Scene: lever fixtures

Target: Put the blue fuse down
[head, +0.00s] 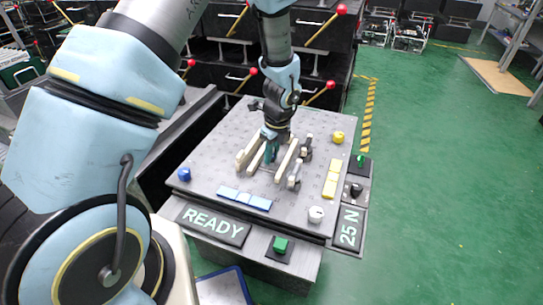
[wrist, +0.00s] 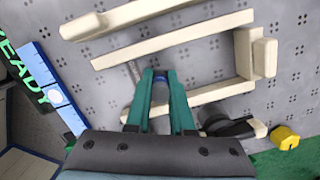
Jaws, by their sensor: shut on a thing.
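My gripper (head: 270,150) is low over the grey perforated board (head: 215,140), among beige bars (head: 257,158). In the wrist view its teal fingers (wrist: 160,76) are shut on the blue fuse (wrist: 160,84). Only a small blue part of the fuse shows between the fingers, with a greyish part nearer the palm. The fuse does not show clearly in the head view. I cannot tell whether it touches the board. The beige bars lie on both sides of the fingers.
A dark clamp (wrist: 228,126) stands close right of my fingers.

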